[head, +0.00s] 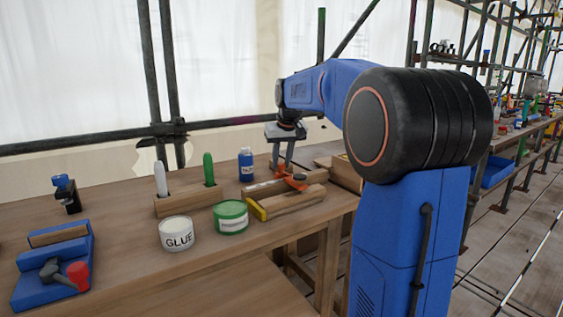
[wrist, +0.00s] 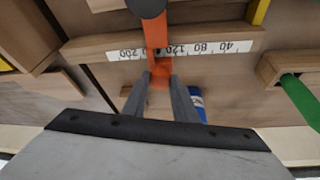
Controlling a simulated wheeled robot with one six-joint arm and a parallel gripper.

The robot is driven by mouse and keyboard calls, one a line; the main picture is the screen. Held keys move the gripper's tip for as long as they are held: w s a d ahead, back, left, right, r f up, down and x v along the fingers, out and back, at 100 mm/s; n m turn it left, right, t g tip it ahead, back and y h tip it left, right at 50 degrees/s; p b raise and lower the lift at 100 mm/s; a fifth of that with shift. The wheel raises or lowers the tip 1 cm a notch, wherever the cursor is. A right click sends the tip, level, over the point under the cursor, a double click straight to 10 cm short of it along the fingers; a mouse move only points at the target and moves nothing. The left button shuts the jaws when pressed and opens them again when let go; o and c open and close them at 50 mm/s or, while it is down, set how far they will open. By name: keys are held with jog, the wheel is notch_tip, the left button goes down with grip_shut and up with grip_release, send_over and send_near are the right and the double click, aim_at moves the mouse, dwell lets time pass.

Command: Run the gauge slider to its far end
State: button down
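The wooden gauge (head: 313,178) lies near the right end of the bench. Its orange slider (head: 296,184) sits across it, right of its middle. In the wrist view the gauge's white scale strip (wrist: 215,48) reads upside down, from 40 at right to 200 at left. The orange slider (wrist: 157,35) covers the strip between 120 and 200. My gripper (head: 282,169) points down at the slider. In the wrist view the fingertips of my gripper (wrist: 161,76) stand on both sides of the slider's orange tab, which fills the gap between them. My gripper appears shut on it.
A blue bottle (head: 246,165) stands behind left. A wooden holder (head: 186,199) with white and green markers, a glue tin (head: 178,234) and a green tin (head: 231,217) stand left. Scaffold poles run behind the bench.

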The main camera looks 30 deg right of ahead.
jog(key=d, duration=1.4)
jog(key=shift+w+d, duration=0.3)
jog(key=shift+d, duration=0.05)
jog(key=c, duration=1.4)
grip_release()
jog(key=shift+d, duration=0.15)
jog(key=shift+c, duration=0.2)
jog(key=shift+r, duration=0.1)
jog(key=v, duration=1.7)
jog(key=shift+s, duration=0.25)
